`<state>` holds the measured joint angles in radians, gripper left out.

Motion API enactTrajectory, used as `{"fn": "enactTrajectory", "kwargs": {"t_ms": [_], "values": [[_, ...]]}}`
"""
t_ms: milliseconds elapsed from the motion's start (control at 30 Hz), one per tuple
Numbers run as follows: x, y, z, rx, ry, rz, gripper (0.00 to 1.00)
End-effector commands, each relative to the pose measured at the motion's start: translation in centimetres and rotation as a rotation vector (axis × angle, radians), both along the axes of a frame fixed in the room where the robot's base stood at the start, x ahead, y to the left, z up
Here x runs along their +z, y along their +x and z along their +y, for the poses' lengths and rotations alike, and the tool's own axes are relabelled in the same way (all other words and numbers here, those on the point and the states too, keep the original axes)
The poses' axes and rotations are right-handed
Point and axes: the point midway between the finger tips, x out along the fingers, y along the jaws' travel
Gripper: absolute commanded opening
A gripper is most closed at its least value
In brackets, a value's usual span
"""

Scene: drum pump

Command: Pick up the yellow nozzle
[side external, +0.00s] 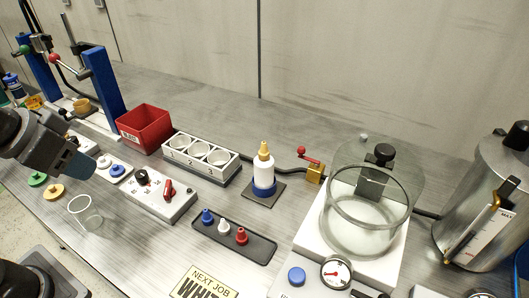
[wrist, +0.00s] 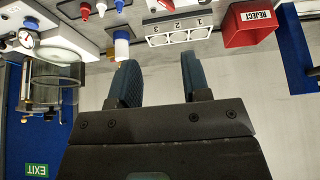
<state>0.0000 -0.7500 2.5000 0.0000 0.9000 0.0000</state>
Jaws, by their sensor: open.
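The yellow nozzle (side external: 264,149) sits on top of an upright white bottle (side external: 263,172) with a blue band at its base, on a dark square plate in the middle of the bench. In the wrist view the white bottle (wrist: 122,48) appears upside down, beyond the left finger; I cannot clearly make out its nozzle there. My gripper (side external: 80,166) is at the far left in the side view, well apart from the bottle. In the wrist view my gripper (wrist: 160,66) is open, with nothing between its two blue fingers.
A dark tray (side external: 262,250) holds blue, white and red nozzles in front of the bottle. A white three-hole block (side external: 178,159) and a red reject bin (side external: 146,127) stand to its left. A glass chamber (side external: 368,215) and a red-knobbed lever (side external: 308,158) are to its right.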

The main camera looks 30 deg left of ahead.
Motion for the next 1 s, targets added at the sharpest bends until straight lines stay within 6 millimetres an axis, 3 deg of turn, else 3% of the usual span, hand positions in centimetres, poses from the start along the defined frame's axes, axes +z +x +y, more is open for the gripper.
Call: {"fn": "enactTrajectory", "kwargs": {"t_ms": [333,467,733,1000], "values": [[0.2,0.2,-0.1,0.000,0.000,0.001,0.52],[1.3,2.0,-0.5,-0.002,-0.002,0.013,0.52],[4.6,11.0,-4.4,0.003,-0.009,0.058,0.52],[3.7,20.4,-11.3,0.017,-0.006,0.090,0.52]]}}
